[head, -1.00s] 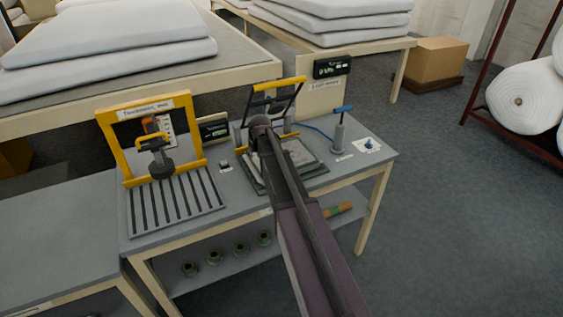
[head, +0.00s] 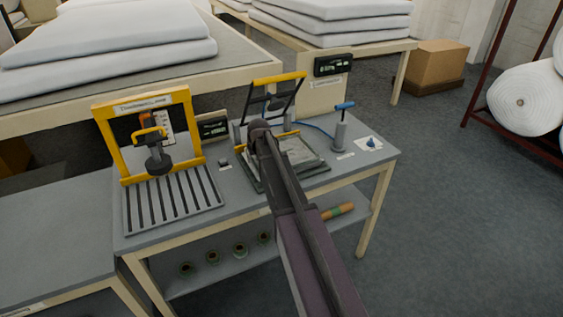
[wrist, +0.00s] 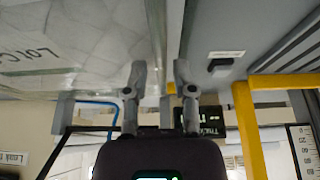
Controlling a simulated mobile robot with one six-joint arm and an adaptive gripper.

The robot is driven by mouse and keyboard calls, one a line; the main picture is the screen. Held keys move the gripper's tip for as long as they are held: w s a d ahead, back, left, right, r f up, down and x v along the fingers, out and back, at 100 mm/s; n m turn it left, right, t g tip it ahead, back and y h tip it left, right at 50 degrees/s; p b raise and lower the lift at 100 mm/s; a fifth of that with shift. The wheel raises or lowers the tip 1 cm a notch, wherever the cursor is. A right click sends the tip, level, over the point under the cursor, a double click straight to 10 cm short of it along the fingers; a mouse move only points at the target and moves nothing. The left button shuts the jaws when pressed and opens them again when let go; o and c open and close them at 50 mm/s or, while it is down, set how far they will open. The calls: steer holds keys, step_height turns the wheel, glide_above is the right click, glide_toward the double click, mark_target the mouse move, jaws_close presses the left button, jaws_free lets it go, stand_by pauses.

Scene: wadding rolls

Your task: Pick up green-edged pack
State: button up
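The pack (head: 300,150) is a flat, pale, clear-wrapped piece lying on the dark plate of the middle station on the bench, under a raised yellow-handled frame. In the wrist view the pack (wrist: 85,45) fills the upper left, with printed letters and a thin green line along it. My gripper (wrist: 160,85) has two grey fingers apart with nothing between them. The fingers are beside the pack's edge in the picture; I cannot tell whether they touch it. In the head view my arm covers part of the pack and hides the fingers.
A yellow-framed station (head: 150,135) with a slatted grey plate stands left on the bench (head: 235,205). A blue-handled post (head: 341,130) stands right of the pack. The raised frame (head: 272,98) stands behind the pack.

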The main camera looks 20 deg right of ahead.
steer(key=shift+w+f, duration=0.1)
steer(key=shift+f, duration=0.2)
steer(key=shift+c, duration=0.2)
jaws_close()
